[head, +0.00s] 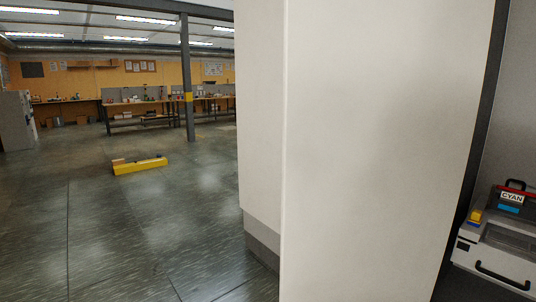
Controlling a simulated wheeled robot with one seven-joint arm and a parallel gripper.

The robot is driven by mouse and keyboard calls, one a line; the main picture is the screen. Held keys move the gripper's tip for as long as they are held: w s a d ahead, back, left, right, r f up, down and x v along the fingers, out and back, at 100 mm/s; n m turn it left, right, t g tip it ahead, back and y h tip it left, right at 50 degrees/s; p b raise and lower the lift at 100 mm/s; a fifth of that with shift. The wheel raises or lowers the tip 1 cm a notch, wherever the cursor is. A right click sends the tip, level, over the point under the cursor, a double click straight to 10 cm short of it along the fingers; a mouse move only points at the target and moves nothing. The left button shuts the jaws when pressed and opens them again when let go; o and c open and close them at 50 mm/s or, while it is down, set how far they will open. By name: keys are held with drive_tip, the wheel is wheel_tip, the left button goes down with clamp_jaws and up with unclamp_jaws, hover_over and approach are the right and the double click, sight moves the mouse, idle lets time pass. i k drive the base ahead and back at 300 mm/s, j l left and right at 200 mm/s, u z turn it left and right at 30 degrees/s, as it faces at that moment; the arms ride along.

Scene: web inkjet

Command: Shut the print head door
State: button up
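A large cream panel (385,150) fills the middle of the head view, very close to me. It looks like the print head door standing open, but I cannot see a handle or its hinges. A dark strip runs along its right side. To the right of it, a grey unit (500,250) with a black handle and a label reading CYAN (512,197) shows in part. My gripper is not in view.
A cream cabinet side (262,120) with a grey base stands just left of the panel. Open tiled floor (130,230) lies to the left. A yellow floor barrier (140,166), a dark post (187,80) and workbenches (135,105) stand farther back.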

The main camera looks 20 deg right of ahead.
sight(381, 98)
drive_tip(key=i+j+u, duration=0.7)
drive_tip(key=u, duration=0.15)
drive_tip(key=i+j+u, duration=0.15)
drive_tip(key=i+u, duration=0.25)
drive_tip(key=i, duration=0.35)
drive_tip(key=i+j+z, duration=0.1)
drive_tip(key=i, duration=0.25)
drive_tip(key=i+z, duration=0.2)
drive_tip(key=z, duration=0.25)
drive_tip(key=i+j+z, duration=0.15)
drive_tip(key=z, duration=0.25)
drive_tip(key=i+j+z, duration=0.15)
drive_tip(key=z, duration=0.3)
drive_tip(key=i+z, duration=0.15)
drive_tip(key=z, duration=0.25)
drive_tip(key=i+j+z, duration=0.1)
drive_tip(key=z, duration=0.35)
drive_tip(key=i+j+z, duration=0.15)
drive_tip(key=z, duration=0.25)
drive_tip(key=i+j+z, duration=0.1)
drive_tip(key=z, duration=0.35)
drive_tip(key=j+z, duration=0.25)
drive_tip(key=z, duration=0.15)
drive_tip(key=i+j+z, duration=0.15)
drive_tip(key=j+z, duration=0.15)
drive_tip(key=i+j+z, duration=0.1)
drive_tip(key=j+z, duration=0.2)
drive_tip(key=j, duration=0.2)
